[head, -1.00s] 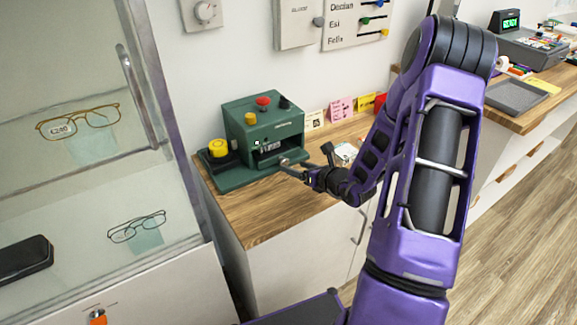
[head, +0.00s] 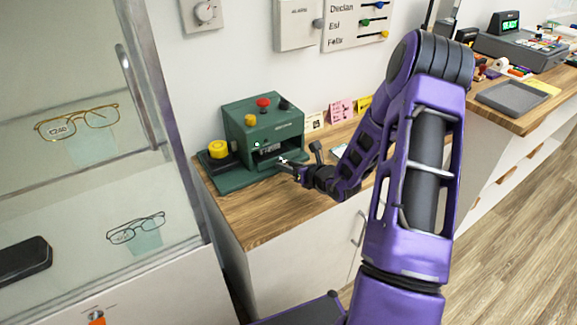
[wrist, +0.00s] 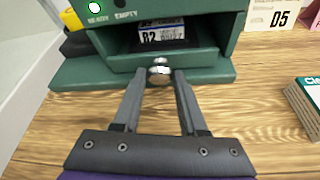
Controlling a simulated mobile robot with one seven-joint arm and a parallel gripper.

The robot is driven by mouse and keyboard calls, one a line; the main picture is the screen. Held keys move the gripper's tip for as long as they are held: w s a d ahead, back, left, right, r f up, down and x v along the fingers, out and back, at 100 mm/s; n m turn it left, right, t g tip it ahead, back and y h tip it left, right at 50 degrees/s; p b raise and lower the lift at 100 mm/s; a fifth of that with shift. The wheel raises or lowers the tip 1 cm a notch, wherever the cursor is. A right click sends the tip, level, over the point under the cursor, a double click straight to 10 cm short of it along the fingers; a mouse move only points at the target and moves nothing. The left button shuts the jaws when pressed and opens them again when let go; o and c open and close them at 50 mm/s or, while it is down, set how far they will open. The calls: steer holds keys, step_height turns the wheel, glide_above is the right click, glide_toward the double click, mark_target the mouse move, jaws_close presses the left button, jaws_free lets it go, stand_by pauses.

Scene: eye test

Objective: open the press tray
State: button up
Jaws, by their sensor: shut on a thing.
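The green press (head: 262,125) stands on the wooden counter, with a red button on top and a dark opening in front. The press tray (wrist: 125,63) sits in that opening with a round metal knob (wrist: 159,71) on its front. A block labelled B2 (wrist: 161,33) shows inside the opening. My gripper (wrist: 159,77) is shut on the knob, one finger on each side of it. In the head view my gripper (head: 284,161) is at the press front, and the knob is small there. The tray looks in, or nearly in.
A yellow button on a black base (head: 218,149) is left of the press. Coloured cards (head: 341,111) stand along the wall at right. A glass display case (head: 75,160) with spectacles is at left. The counter (head: 250,215) in front of the press is clear.

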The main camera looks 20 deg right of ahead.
jaws_close()
stand_by(0.8)
steer(key=s, duration=0.3)
steer(key=s+d, duration=0.1)
steer(key=s, duration=0.2)
steer(key=s+d, duration=0.1)
steer(key=s, duration=0.3)
steer(key=o, duration=1)
jaws_free()
